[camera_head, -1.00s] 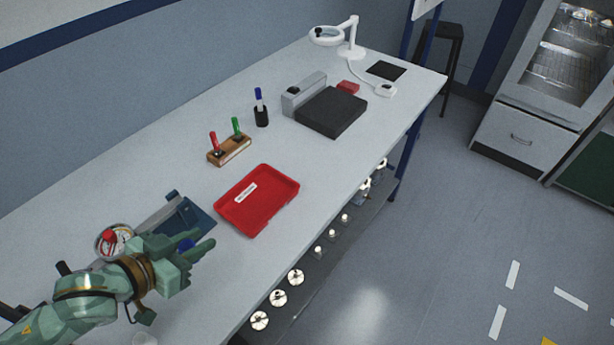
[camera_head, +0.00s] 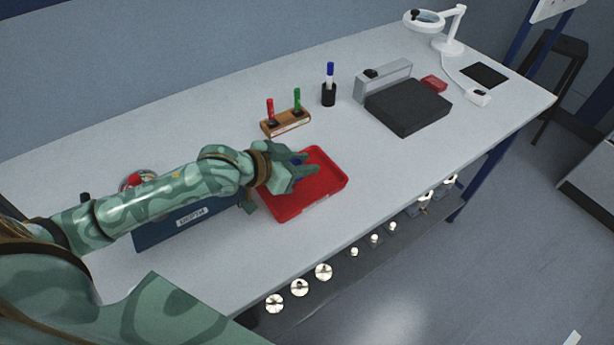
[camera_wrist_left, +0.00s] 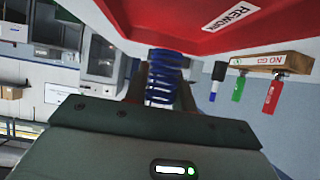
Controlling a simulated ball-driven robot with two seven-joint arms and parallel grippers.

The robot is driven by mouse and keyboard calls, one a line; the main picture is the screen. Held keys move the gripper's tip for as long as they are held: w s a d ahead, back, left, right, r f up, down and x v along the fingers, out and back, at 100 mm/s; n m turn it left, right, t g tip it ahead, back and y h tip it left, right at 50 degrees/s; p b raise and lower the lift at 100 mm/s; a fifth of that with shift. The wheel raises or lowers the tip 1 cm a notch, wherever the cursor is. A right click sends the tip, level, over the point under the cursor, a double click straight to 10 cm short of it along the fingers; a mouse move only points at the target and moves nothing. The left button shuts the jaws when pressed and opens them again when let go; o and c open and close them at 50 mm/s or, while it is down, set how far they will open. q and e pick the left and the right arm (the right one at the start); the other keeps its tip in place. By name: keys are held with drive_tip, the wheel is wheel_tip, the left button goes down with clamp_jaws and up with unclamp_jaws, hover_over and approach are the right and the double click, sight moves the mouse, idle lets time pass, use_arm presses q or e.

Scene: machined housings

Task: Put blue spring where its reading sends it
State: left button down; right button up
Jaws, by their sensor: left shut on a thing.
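My left gripper (camera_head: 302,163) is over the red tray (camera_head: 330,182), shut on the blue spring. The spring's coils (camera_wrist_left: 166,73) show between the fingers in the wrist view, and a small blue bit of it shows in the head view. The red tray also shows in the wrist view (camera_wrist_left: 160,22), with a white label reading REWORK. I cannot tell whether the spring touches the tray. A blue tray (camera_head: 165,237) with a white label, apparently ACCEPT, lies left of it, partly behind my left arm. My right gripper is out of view.
A wooden block (camera_head: 286,124) holds a red and a green marker behind the red tray. A black cup (camera_head: 328,95) holds a blue marker. A dark box (camera_head: 408,106) and a white lamp (camera_head: 447,40) stand farther right. A dial (camera_head: 133,181) is partly hidden by my arm.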

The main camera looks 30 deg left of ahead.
sight(305, 182)
use_arm(q)
drive_tip(key=shift+w+f, duration=0.45)
drive_tip(key=shift+f, duration=0.1)
drive_tip(key=f+b, duration=0.1)
drive_tip(key=f, duration=0.1)
drive_tip(key=f+b, duration=0.1)
drive_tip(key=shift+w+f+b, duration=0.2)
drive_tip(key=shift+f+b, duration=0.15)
drive_tip(key=shift+r, duration=0.2)
drive_tip(key=c, duration=1.2)
unclamp_jaws()
drive_tip(key=shift+f, duration=0.1)
drive_tip(key=shift+o, duration=0.2)
drive_tip(key=shift+r, duration=0.2)
drive_tip(key=p+v, duration=0.4)
drive_tip(key=v, duration=0.8)
drive_tip(key=shift+s+f+p, duration=0.1)
drive_tip(key=shift+p, duration=0.3)
